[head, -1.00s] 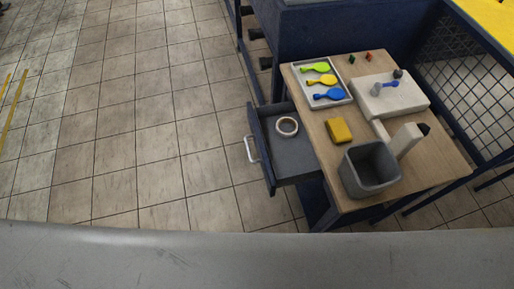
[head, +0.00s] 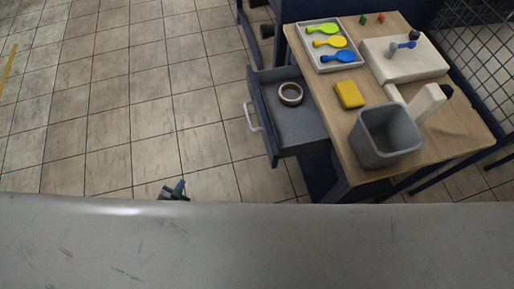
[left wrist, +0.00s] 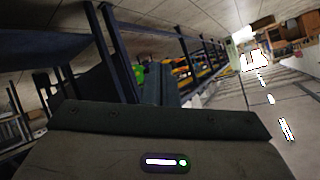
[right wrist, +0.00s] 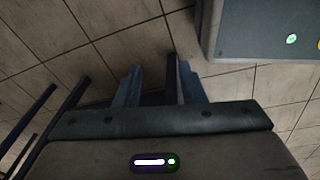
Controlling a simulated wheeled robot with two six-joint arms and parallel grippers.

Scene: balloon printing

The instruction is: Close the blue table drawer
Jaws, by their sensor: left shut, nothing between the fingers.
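The blue table drawer (head: 262,120) stands pulled out from the left side of the wood-topped table (head: 372,165) in the head view. Its pale handle (head: 252,117) faces left. A ring-shaped roll (head: 290,94) lies inside on the grey drawer floor. My left gripper (head: 176,188) shows just above my grey body edge, left of and below the drawer, apart from the handle. It is shut and empty; its fingers also show in the left wrist view (left wrist: 163,85). My right gripper (right wrist: 162,88) shows only in the right wrist view, with its fingers apart and nothing between them.
On the table are a tray (head: 325,66) of colored balloon-shaped pieces, a yellow block (head: 349,95), a grey bin (head: 385,140) and a white device (head: 405,65). The tiled floor (head: 130,110) left of the drawer is clear. Dark blue frames stand behind and right.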

